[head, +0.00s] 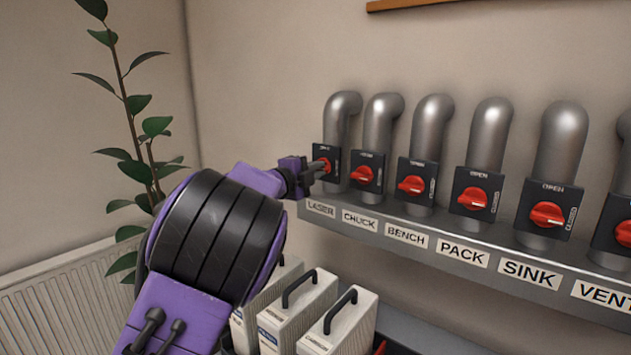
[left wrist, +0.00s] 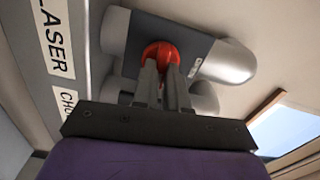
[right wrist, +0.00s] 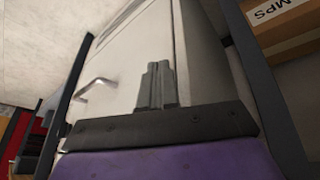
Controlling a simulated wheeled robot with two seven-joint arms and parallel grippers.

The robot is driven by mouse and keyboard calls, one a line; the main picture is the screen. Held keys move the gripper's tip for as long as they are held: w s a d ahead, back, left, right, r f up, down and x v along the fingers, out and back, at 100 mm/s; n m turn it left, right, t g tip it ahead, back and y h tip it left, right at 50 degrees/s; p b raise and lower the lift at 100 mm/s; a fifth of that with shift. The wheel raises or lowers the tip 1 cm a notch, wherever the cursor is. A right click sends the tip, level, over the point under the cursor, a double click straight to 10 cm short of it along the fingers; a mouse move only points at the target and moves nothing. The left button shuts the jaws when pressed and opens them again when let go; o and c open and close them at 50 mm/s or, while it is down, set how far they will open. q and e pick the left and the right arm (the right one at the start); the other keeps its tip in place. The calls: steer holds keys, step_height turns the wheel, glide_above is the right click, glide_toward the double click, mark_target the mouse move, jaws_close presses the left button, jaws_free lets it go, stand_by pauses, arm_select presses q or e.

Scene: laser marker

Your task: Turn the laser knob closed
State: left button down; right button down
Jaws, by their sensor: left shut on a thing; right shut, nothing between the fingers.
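The red laser knob (head: 325,165) sits on the dark plate above the LASER label (head: 321,209), at the left end of the row. My left gripper (head: 318,171) reaches it from the left and covers part of it. In the left wrist view, the left gripper's fingers (left wrist: 168,82) are shut on the red knob (left wrist: 160,52), one on each side of its grip. The knob's exact angle is hard to tell behind the fingers. My right gripper (right wrist: 156,82) is shut and empty in the right wrist view, in front of a light cabinet-like surface (right wrist: 150,45).
Several more red knobs, such as CHUCK (head: 364,175) and BENCH (head: 411,186), line the shelf (head: 470,240) to the right, close to the laser knob. White cases with dark handles (head: 300,305) stand below. A plant (head: 140,150) stands at left.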

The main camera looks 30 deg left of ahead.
arm_select(q)
steer(key=shift+f+m+b, duration=0.15)
steer(key=shift+m+b, duration=0.35)
steer(key=shift+m, duration=0.2)
steer(key=c, duration=1.2)
jaws_free()
steer(key=shift+o, duration=0.2)
steer(key=s+b, duration=0.2)
steer(key=s, duration=0.8)
steer(key=shift+s+a+b, duration=0.25)
steer(key=shift+a+b, duration=0.05)
steer(key=shift+a, duration=0.1)
